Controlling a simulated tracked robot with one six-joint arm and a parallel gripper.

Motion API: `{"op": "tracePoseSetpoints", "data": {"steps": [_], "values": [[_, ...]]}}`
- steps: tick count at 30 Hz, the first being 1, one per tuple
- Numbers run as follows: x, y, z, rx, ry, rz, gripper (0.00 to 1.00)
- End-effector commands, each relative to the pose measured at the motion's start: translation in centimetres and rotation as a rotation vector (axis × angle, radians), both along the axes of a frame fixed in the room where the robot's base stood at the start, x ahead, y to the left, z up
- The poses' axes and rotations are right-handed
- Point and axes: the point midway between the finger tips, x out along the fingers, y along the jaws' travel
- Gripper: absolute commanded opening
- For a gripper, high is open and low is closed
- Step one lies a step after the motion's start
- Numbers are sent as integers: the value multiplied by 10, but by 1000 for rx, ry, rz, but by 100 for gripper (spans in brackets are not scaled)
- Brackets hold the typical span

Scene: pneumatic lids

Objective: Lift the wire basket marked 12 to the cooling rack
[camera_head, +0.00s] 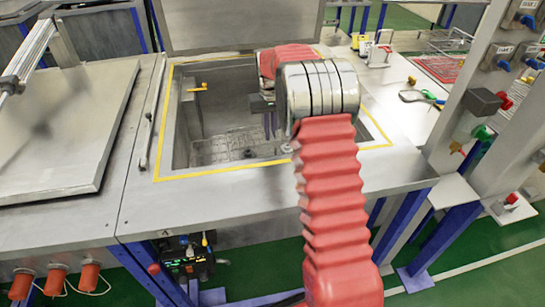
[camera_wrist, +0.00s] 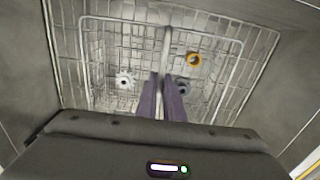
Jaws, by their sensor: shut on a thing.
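The wire basket (camera_head: 236,146) sits low inside an open tank in the head view, partly hidden by my arm. In the wrist view the wire basket (camera_wrist: 262,75) fills most of the picture, with a bar-like handle (camera_wrist: 166,45) across its middle. My gripper (camera_wrist: 163,80) is shut on this handle, its purple fingers on either side of it. In the head view my gripper (camera_head: 271,124) reaches down into the tank, mostly behind my arm. No mark 12 is readable. A wire rack (camera_head: 447,40) stands at the back right; I cannot tell if it is the cooling rack.
The tank has a yellow-edged rim (camera_head: 230,170) and a raised lid (camera_head: 230,22) behind. A closed lid (camera_head: 65,125) lies at left. Valves (camera_head: 485,130) stand at right.

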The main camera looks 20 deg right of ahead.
Motion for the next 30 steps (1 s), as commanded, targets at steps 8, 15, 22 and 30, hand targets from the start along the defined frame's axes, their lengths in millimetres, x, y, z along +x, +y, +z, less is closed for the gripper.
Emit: {"op": "tracePoseSetpoints", "data": {"steps": [8,15,22,30], "values": [[1,1,12,-1,-5,1,0],[2,1,21,-2,-7,1,0],[1,1,29,-1,-6,1,0],[1,1,30,-1,-6,1,0]]}}
